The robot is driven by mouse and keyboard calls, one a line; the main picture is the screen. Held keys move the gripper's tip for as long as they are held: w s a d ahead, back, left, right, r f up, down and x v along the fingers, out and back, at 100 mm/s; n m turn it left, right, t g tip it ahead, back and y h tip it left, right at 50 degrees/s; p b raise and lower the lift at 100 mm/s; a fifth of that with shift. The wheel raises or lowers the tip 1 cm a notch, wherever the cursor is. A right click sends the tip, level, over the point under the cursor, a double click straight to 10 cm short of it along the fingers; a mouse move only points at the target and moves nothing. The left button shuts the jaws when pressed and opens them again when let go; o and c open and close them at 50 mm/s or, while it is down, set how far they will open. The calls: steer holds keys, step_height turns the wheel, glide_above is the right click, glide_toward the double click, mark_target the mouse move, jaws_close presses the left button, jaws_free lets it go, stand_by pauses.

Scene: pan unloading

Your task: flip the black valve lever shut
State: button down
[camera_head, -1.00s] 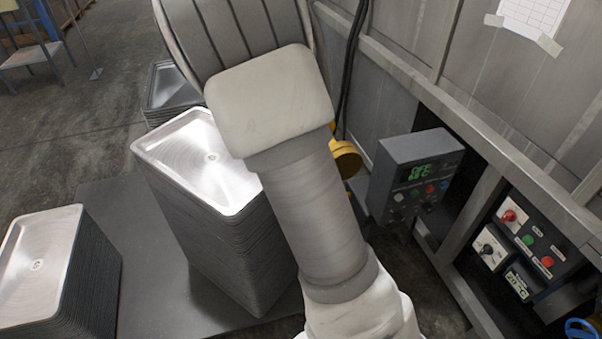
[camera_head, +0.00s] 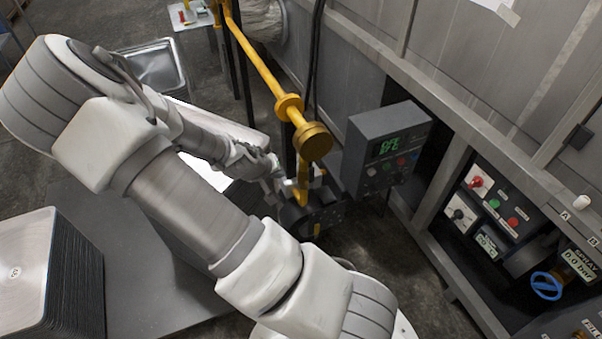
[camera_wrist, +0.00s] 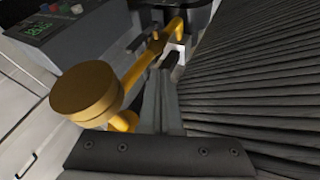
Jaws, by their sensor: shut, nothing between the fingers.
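A yellow pipe (camera_head: 258,65) with a round yellow end cap (camera_head: 314,141) runs beside the stack of pans in the head view. In the wrist view the cap (camera_wrist: 88,92) is large at the left and the pipe (camera_wrist: 137,72) runs away past the fingers. My gripper (camera_wrist: 164,78) is shut and empty, with its fingers close beside the pipe. In the head view my gripper (camera_head: 296,184) is just below the cap; whether it touches the pipe I cannot tell.
The pan stack (camera_wrist: 255,85) stands close on the right in the wrist view. A grey control box (camera_head: 388,150) with a green display hangs right of the pipe. A second pan stack (camera_head: 50,270) is at left. A panel with a blue handwheel (camera_head: 546,285) is at far right.

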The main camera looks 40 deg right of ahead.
mark_target(312, 169)
steer(key=w+d+f+b, duration=0.1)
steer(key=d+f+b, duration=0.4)
steer(key=d+f, duration=0.3)
steer(key=shift+w+d, duration=0.3)
steer(key=shift+d, duration=0.4)
steer(key=shift+s+d+r, duration=0.15)
steer(key=shift+s+d, duration=0.05)
steer(key=shift+d, duration=0.6)
steer(key=shift+s+d+r, duration=0.15)
steer(key=shift+d, duration=0.6)
steer(key=shift+a, duration=0.1)
